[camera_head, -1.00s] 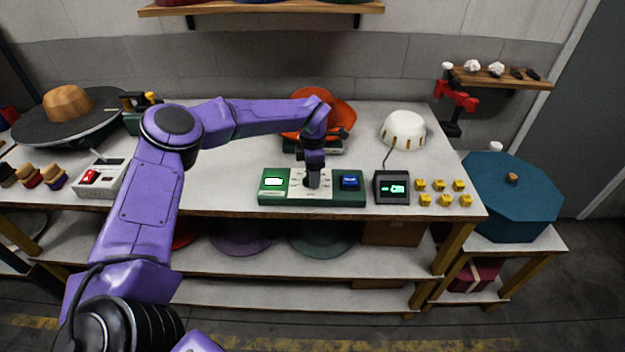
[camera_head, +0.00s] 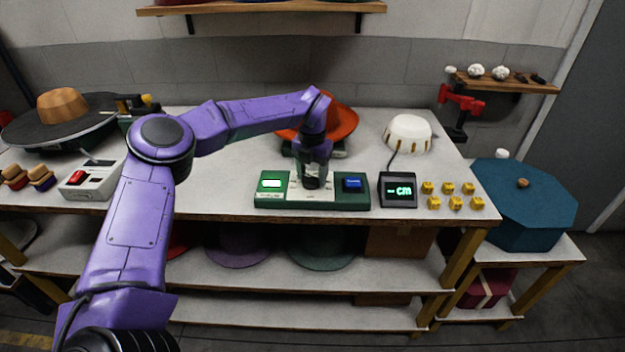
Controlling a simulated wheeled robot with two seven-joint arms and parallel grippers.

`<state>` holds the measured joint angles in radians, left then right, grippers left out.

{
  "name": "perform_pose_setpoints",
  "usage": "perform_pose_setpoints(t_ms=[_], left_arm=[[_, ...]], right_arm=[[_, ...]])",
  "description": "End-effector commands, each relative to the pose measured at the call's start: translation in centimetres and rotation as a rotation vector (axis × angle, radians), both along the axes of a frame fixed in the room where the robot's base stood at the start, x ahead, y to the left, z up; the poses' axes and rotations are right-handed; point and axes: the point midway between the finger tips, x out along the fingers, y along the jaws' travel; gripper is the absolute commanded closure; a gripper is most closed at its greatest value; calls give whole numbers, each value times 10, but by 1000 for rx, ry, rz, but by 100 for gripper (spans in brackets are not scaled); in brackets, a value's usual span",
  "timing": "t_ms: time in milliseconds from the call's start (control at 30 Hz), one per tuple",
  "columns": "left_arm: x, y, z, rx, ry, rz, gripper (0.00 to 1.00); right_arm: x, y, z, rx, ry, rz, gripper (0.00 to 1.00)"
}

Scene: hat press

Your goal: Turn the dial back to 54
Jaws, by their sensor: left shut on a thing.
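The green control box (camera_head: 268,203) stands near the front edge of the workbench. It has a lit display (camera_head: 271,184) at its left, a pale dial plate (camera_head: 309,196) in the middle and a blue button (camera_head: 352,184) at its right. My left gripper (camera_head: 311,183) points down at the middle of the plate and is shut on the dial. The dial is mostly hidden by the fingers. The number it points to is too small to read. My right gripper is not in view.
A dark readout (camera_head: 398,190) showing "-- cm" is right of the box, wired to a white dome (camera_head: 408,133). Yellow blocks (camera_head: 451,196) lie beside it. An orange hat (camera_head: 340,122) stands behind my gripper. A grey box with a red switch (camera_head: 92,180) is at left.

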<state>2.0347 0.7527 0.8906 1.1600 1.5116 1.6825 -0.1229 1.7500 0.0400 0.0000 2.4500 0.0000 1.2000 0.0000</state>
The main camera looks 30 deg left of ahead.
Motion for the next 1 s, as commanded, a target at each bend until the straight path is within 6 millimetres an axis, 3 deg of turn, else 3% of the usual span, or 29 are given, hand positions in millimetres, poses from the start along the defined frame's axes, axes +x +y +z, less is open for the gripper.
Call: perform_pose_setpoints(t_ms=[500, 1000], left_arm=[[0, 3, -3, 1, -3, 459, 73], [-1, 5, 0, 1, -4, 678, 73]], right_arm=[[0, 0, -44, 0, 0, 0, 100], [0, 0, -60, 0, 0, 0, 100]])
